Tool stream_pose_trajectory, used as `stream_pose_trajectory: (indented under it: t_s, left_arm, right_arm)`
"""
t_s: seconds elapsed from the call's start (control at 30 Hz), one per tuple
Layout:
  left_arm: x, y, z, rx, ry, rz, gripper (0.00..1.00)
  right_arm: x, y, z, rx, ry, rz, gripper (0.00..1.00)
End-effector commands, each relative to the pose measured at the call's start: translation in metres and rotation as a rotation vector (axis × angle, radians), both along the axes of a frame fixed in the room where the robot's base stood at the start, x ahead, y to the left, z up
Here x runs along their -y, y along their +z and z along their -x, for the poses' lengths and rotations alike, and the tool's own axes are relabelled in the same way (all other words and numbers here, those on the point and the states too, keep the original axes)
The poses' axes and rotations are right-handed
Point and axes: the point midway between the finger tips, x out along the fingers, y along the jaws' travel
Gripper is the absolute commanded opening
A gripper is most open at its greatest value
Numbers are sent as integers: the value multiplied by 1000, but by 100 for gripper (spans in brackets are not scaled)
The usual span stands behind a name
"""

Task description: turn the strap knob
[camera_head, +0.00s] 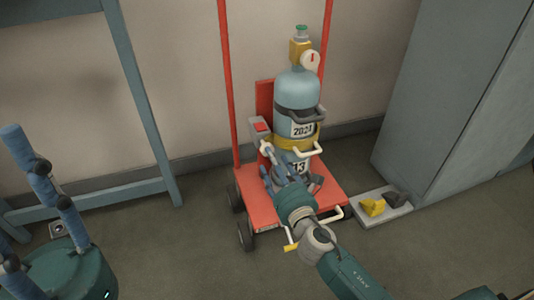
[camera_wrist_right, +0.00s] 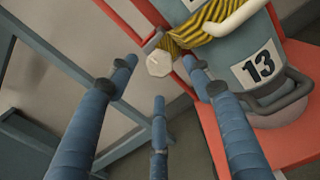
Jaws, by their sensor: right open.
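The strap knob (camera_wrist_right: 159,63) is a pale, many-sided knob at the left end of the yellow strap (camera_wrist_right: 205,30) in the right wrist view. In the head view the strap (camera_head: 292,142) runs around a blue-grey cylinder (camera_head: 297,92), and the pale knob (camera_head: 266,147) is at its left side. My right gripper (camera_wrist_right: 159,78) is open, its blue fingers spread around the line to the knob; contact cannot be told. In the head view this gripper (camera_head: 272,163) covers the cylinder's lower front. My left gripper (camera_head: 40,195) is open and empty at the far left.
The cylinder stands upright on a red cart (camera_head: 262,207) with tall red posts. A grey box with a red top (camera_head: 260,128) is beside the strap. A grey cabinet (camera_head: 440,100) stands right; a blue frame (camera_head: 140,95) stands left. Yellow and dark pieces (camera_head: 372,207) lie on a pale floor plate.

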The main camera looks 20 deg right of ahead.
Motion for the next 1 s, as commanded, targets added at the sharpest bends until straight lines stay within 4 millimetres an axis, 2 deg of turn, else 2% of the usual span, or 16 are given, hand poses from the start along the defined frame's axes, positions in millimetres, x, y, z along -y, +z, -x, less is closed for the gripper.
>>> stream_pose_trajectory:
  t_s: [0.1, 0.3, 0.5, 0.73, 0.93, 0.97, 1.0]
  left_arm:
    - [0, 0, 0, 15, 1, -1, 40]
    - [1, 3, -1, 34, 2, -3, 40]
    - [2, 5, -1, 41, 2, -4, 40]
    - [2, 6, -1, 44, 2, -4, 40]
    - [2, 6, -1, 44, 2, -3, 40]
    - [2, 6, -1, 44, 2, -3, 40]
    - [2, 6, -1, 44, 2, -3, 40]
  right_arm:
    - [-1, -1, -24, 2, -1, -1, 50]
    - [-2, -2, -52, 0, 0, -2, 50]
    - [-2, -1, -61, -2, 1, -2, 50]
    - [-2, -1, -61, -2, 0, -3, 50]
    - [-2, -1, -61, -2, 0, -3, 11]
    - [-2, -1, -61, -2, 0, -3, 5]
    - [-2, -2, -61, -3, 0, -3, 5]
